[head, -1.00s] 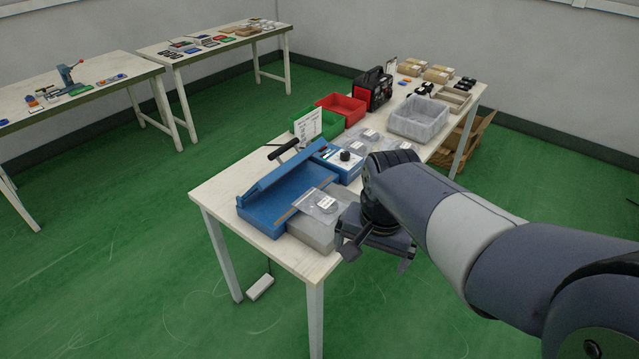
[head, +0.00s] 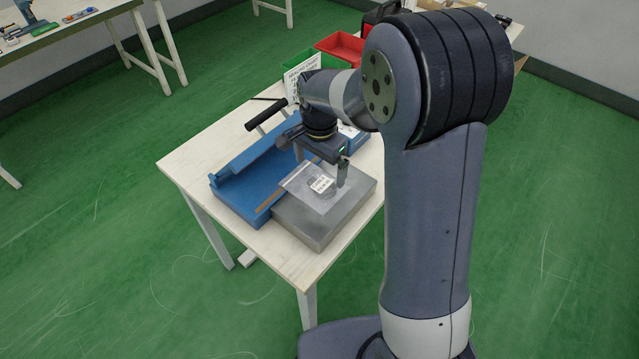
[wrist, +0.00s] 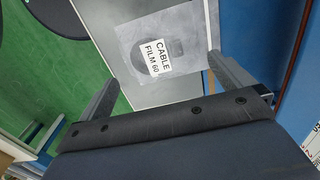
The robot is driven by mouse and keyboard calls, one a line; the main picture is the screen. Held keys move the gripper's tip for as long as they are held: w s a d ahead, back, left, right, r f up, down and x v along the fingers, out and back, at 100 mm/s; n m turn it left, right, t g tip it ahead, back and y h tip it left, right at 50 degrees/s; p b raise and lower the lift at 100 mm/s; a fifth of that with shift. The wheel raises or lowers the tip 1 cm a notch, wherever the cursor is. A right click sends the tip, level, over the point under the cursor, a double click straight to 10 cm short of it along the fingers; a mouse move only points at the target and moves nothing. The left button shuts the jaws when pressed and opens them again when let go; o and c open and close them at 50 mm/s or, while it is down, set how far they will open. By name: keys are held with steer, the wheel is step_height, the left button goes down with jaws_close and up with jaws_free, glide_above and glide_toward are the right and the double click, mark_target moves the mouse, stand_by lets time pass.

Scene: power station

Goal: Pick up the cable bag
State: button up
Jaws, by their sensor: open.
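The cable bag (head: 312,190) is a clear plastic bag with a white label. It lies flat on a grey block (head: 332,216) in front of the blue sealer (head: 240,185), and its left edge reaches to the sealer. In the wrist view the bag (wrist: 134,42) shows the label "CABLE FILM 60" and a dark round coil inside. My gripper (head: 322,168) points down just above the far side of the bag, with its fingers apart and nothing between them. In the wrist view the two fingers (wrist: 163,68) stand to either side of the bag's near edge.
The sealer's black handle (head: 266,116) sticks up close to my wrist. A white sign (head: 303,78), a green bin (head: 298,66) and a red bin (head: 342,46) stand behind. The white table (head: 185,160) has a clear front left corner.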

mark_target(322, 185)
steer(key=shift+s+d+f+p, duration=0.1)
steer(key=shift+d+f+p, duration=0.1)
steer(key=shift+f, duration=1.35)
steer(key=shift+s+d+f+p, duration=0.1)
steer(key=shift+f+p, duration=0.05)
steer(key=shift+f, duration=1.35)
steer(key=shift+c, duration=0.4)
steer(key=shift+r, duration=0.1)
steer(key=c, duration=1)
